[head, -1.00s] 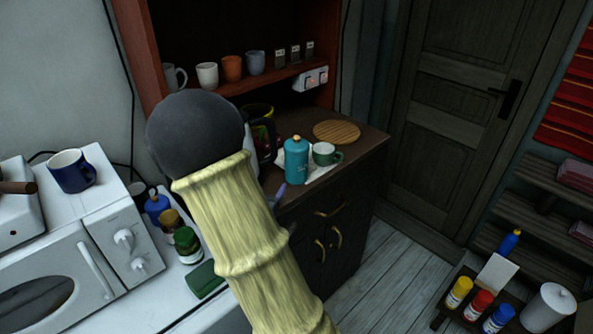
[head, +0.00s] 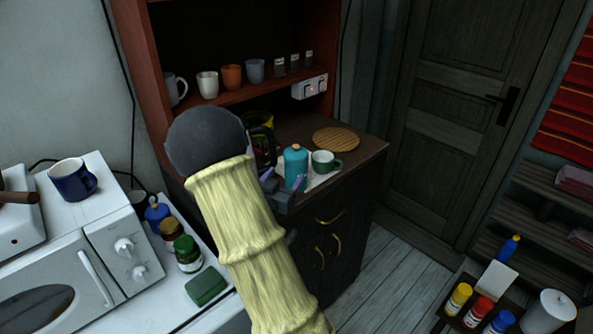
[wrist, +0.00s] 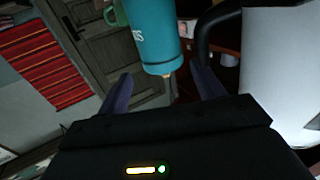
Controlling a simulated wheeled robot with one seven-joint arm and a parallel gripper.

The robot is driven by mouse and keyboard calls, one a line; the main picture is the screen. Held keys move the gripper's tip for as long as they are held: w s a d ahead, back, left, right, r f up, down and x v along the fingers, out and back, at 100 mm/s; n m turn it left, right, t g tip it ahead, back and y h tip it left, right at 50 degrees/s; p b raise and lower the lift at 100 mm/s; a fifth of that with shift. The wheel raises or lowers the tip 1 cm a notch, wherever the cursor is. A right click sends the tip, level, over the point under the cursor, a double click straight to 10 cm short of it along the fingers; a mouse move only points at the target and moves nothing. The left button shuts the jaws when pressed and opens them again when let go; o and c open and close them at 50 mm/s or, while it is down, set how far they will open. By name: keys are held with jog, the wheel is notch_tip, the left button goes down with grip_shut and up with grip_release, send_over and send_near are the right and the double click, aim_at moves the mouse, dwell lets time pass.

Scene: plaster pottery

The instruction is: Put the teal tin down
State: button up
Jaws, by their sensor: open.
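The teal tin (head: 296,166) stands upright on a white sheet near the front edge of the dark cabinet top. It has an orange-tan knob on its lid. My gripper (head: 283,180) is open and empty, low at the front left of the tin. In the wrist view the tin (wrist: 157,38) shows just past the two spread fingertips (wrist: 163,86), with nothing held between them. My forearm hides part of the cabinet top to the left.
A dark kettle-like vessel (head: 263,146) stands behind and left of the tin. A round wooden board (head: 336,139) lies at the back right. The shelf (head: 223,98) above holds mugs and small jars. The cabinet top right of the mug is clear.

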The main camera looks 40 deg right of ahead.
aim_at(292, 165)
jog(key=p+x, duration=0.1)
jog(key=x, duration=0.4)
jog(key=shift+w+d, duration=0.15)
jog(key=shift+d, duration=0.2)
jog(key=shift+w+d+r+p, duration=0.15)
jog(key=shift+w+d+p, duration=0.1)
jog(key=shift+d+p, duration=0.25)
jog(key=p+x, duration=0.1)
jog(key=x, duration=0.3)
jog(key=shift+w+p, duration=0.15)
jog(key=shift+p, duration=0.15)
jog(key=c, duration=0.8)
jog(key=shift+o, duration=0.2)
